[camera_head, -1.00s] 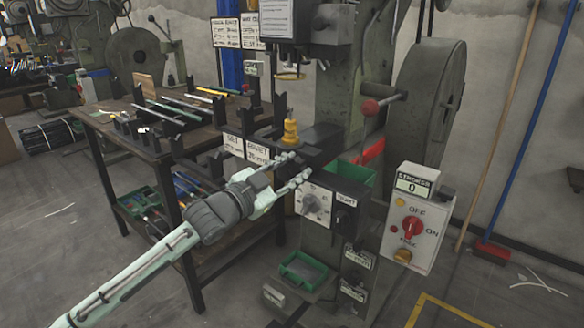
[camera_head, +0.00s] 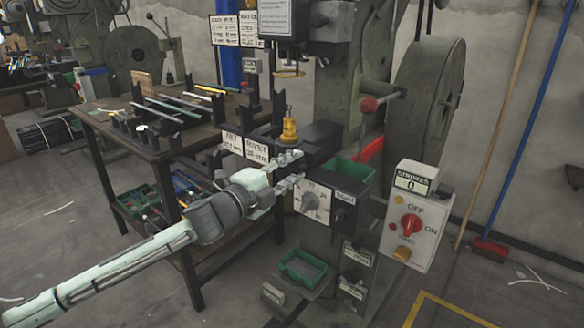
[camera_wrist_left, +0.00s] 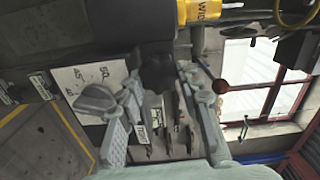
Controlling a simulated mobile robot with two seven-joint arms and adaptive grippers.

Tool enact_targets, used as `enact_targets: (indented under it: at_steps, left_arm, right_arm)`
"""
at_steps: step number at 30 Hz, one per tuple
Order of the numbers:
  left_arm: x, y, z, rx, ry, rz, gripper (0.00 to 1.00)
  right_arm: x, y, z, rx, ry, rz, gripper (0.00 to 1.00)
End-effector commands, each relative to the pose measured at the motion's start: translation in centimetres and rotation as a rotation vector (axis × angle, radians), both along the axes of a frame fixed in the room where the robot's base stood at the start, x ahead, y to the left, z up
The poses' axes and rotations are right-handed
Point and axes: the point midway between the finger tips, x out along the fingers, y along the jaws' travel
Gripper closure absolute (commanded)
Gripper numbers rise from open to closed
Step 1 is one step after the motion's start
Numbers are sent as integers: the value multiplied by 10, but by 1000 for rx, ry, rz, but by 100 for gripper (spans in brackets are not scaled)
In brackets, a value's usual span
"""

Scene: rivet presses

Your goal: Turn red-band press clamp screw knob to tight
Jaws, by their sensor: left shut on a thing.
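The red-band press (camera_head: 345,85) stands in the middle of the head view, with a red band (camera_head: 370,150) low on its column. My left gripper (camera_head: 288,170) is at the left side of its black block (camera_head: 321,143). In the left wrist view a dark lobed knob (camera_wrist_left: 158,72) sits between my left fingers (camera_wrist_left: 160,88), below the black block. The gripper is shut on this knob; in the head view the fingers hide it. A TIGHT label (camera_wrist_left: 141,133) shows nearby. My right gripper is not in view.
A yellow part (camera_head: 290,130) stands just above. A stroke counter box (camera_head: 411,220) is at the right. A workbench (camera_head: 160,135) stands behind my arm.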

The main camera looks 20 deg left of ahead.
Motion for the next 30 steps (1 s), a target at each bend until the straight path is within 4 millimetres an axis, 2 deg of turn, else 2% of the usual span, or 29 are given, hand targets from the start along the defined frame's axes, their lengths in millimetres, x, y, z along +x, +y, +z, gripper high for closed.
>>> enact_targets:
  at_steps: [30]
  left_arm:
    - [1, 2, -3, 909, -331, 0, 94]
  right_arm:
    - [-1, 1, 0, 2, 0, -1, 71]
